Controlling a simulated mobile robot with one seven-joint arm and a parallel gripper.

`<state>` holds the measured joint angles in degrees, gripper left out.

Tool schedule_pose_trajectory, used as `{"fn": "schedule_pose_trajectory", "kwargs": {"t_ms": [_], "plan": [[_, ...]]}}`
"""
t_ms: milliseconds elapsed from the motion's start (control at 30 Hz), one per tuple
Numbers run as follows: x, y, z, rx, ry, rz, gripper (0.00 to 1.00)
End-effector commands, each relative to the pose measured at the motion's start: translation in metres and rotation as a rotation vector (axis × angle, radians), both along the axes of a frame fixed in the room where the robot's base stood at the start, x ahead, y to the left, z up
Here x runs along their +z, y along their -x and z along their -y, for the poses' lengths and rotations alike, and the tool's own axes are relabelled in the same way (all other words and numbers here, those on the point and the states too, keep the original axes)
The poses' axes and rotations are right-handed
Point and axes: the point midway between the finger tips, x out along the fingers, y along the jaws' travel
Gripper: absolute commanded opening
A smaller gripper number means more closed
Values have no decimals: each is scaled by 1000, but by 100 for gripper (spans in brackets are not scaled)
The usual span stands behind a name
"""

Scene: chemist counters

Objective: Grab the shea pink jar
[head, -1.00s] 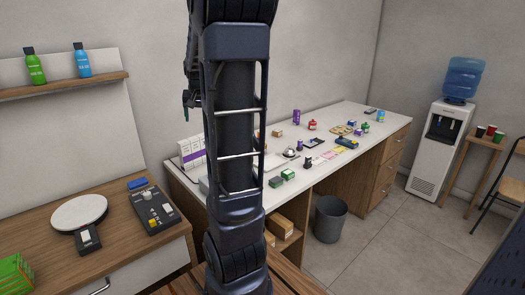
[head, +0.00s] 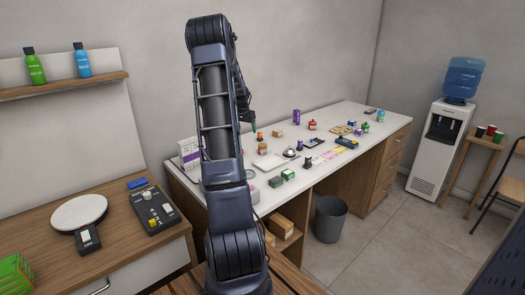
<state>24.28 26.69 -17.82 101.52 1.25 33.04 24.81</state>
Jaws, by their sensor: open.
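A small pinkish round item (head: 253,194), which may be the shea pink jar, sits at the counter's front left edge in the head view. My arm partly hides it, and its label is too small to read. My gripper (head: 247,117) shows small and dark behind my arm, above the back of the white counter (head: 340,122). It is open, and no object shows in it. It is well above and behind the pinkish item.
A white tray (head: 269,162), a silver bell (head: 289,153) and green boxes (head: 288,174) stand near the pinkish item. A red-lidded jar (head: 312,125) and a purple box (head: 296,117) stand farther back. A grey bin (head: 331,219) is on the floor.

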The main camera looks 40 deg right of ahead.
Motion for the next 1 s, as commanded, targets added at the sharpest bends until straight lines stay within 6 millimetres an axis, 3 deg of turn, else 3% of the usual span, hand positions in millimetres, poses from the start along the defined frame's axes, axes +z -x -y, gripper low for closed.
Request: {"fn": "schedule_pose_trajectory", "kwargs": {"t_ms": [100,300,567,833,1000], "plan": [[-29,0,37,-53,16,-12,73],[-56,2,71,-103,33,-20,73],[-72,2,83,-114,36,-22,73],[-106,-2,95,-114,36,-23,73],[-116,-3,99,-113,37,-21,73]]}}
